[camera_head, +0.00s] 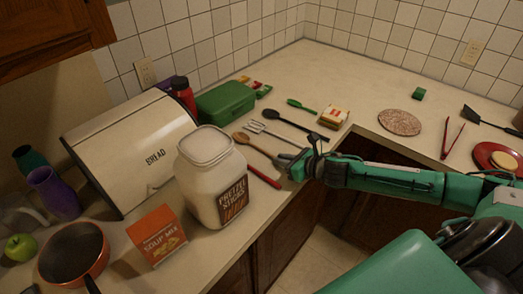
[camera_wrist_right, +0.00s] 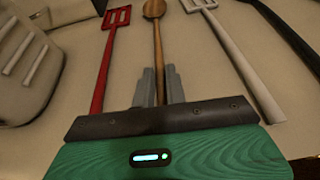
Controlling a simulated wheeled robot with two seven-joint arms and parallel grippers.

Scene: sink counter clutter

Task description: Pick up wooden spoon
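The wooden spoon (camera_head: 241,138) lies on the counter in the head view, between a red-handled utensil and a silver slotted utensil. In the right wrist view, its round bowl (camera_wrist_right: 154,9) points away from me and its handle runs down toward my right gripper. My right gripper (camera_wrist_right: 161,84) has its two grey fingers close together on either side of the handle, shut on it. The end of the handle is hidden behind the gripper body. In the head view my right gripper (camera_head: 291,166) is at the counter's front edge, over the handle end. My left gripper is not in view.
A red slotted spatula (camera_wrist_right: 111,40) lies left of the spoon and a pale utensil (camera_wrist_right: 232,48) right of it. A black ladle (camera_head: 288,124) lies farther right. A large pretzel jar (camera_head: 207,170) stands close on the left.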

